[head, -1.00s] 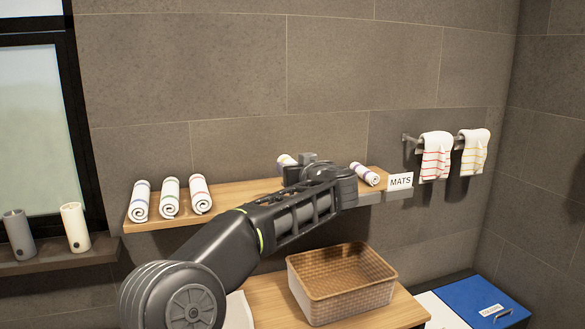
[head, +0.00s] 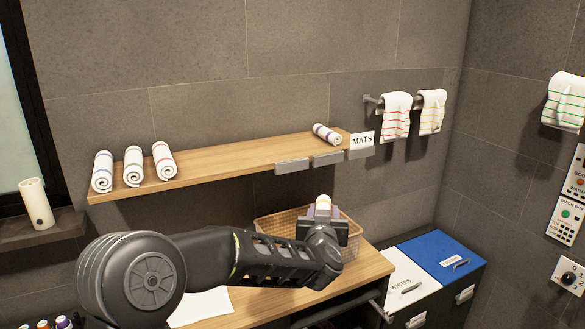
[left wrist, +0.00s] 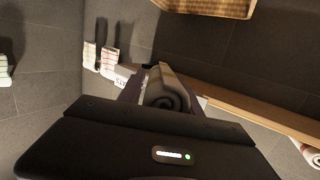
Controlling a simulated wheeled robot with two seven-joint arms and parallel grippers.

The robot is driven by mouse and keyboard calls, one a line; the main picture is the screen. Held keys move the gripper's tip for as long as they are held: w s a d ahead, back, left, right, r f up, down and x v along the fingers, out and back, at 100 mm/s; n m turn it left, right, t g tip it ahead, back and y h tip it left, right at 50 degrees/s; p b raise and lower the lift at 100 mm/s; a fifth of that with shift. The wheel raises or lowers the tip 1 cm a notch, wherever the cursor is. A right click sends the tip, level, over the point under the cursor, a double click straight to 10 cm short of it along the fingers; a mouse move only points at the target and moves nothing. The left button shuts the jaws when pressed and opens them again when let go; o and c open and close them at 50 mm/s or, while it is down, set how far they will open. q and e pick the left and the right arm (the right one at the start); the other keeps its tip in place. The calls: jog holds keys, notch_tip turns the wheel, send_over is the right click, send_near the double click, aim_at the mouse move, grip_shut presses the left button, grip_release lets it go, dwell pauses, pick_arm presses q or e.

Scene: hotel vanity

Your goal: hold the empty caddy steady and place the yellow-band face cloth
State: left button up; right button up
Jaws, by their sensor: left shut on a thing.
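My left gripper (head: 323,214) is shut on a rolled white cloth (head: 323,202), and a yellowish band shows near the roll's top in the head view. The roll's spiral end shows between the fingers in the left wrist view (left wrist: 167,98). The caddy, a woven tan basket (head: 270,227), stands on the wooden counter. In the head view, the gripper and cloth overlap its right part, and the arm hides its front. The basket also shows at the top of the left wrist view (left wrist: 205,5), apart from the cloth. My right gripper is not in view.
A wooden shelf (head: 225,155) holds several rolled cloths, three at left and one (head: 327,133) near the MATS sign (head: 362,141). Striped towels (head: 396,115) hang on the rail. White and blue bins (head: 440,250) stand right of the counter.

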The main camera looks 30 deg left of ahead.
pick_arm(q)
jog(key=s+d+f+m+h, duration=0.2)
jog(key=s+d+f+h, duration=0.1)
jog(key=d+f, duration=0.3)
jog(key=s+d+f+m+t+h, duration=0.1)
jog(key=s+d+f+m+h, duration=0.1)
jog(key=f, duration=0.9)
jog(key=s+d+h+b, duration=0.1)
jog(key=s+d, duration=0.1)
jog(key=d, duration=0.1)
jog(key=shift+s+d, duration=0.3)
jog(key=shift+d, duration=0.05)
